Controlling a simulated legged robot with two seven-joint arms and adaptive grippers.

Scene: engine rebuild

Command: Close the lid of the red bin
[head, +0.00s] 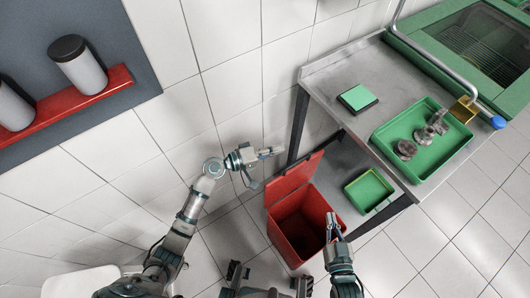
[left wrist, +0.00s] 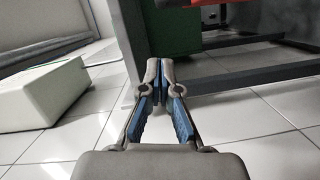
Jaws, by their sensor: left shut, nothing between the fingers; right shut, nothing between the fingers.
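The red bin (head: 318,212) stands on the floor beside the metal table in the head view. Its lid (head: 293,178) is open and stands up from the bin's back edge, so the dark inside shows. My left gripper (head: 272,152) is shut and empty, just beyond the lid's upper edge in the picture; I cannot tell whether it touches. Its closed fingers also show in the left wrist view (left wrist: 160,68). My right gripper (head: 332,220) is shut and empty at the bin's right rim; contact with the rim is unclear.
The metal table (head: 345,68) holds a green tray (head: 448,158) with metal parts and a green-topped block (head: 357,97). A smaller green tray (head: 369,191) lies on its lower shelf. A red wall shelf (head: 95,92) bears cylinders. Tiled floor is open at lower right.

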